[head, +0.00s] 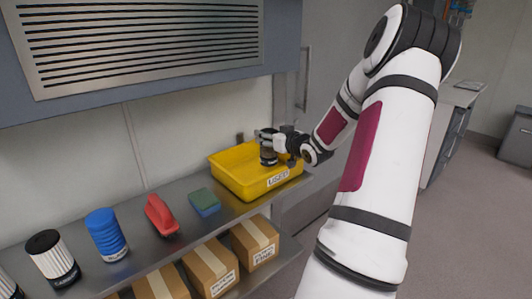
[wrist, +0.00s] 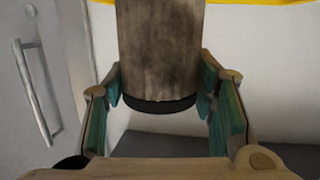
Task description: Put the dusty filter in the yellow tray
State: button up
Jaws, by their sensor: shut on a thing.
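The dusty filter (head: 268,156) is a dark grey-brown cylinder with a black end rim. It also shows large in the wrist view (wrist: 160,50), streaked and dirty, between the green-padded fingers. My gripper (head: 270,142) is shut on it, with one finger on each side (wrist: 160,88). The yellow tray (head: 238,184) stands at the far right end of the steel shelf, with a white label on its front. In the head view the filter lies within the tray's outline, towards its right part. I cannot tell whether it touches the tray's floor.
On the shelf (head: 136,240), left of the tray, are a green-blue sponge (head: 204,203), a red brush-like item (head: 161,215), a blue ribbed cylinder (head: 106,235) and a white filter with black ends (head: 53,259). Cardboard boxes (head: 211,268) sit below. A vented panel (head: 140,45) overhangs the shelf.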

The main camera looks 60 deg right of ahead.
aim_at(268, 157)
jog(key=shift+f+b, duration=0.5)
jog(key=shift+f, duration=1.55)
jog(key=shift+f, duration=0.15)
jog(key=o, duration=1.3)
jog(key=shift+c, duration=0.2)
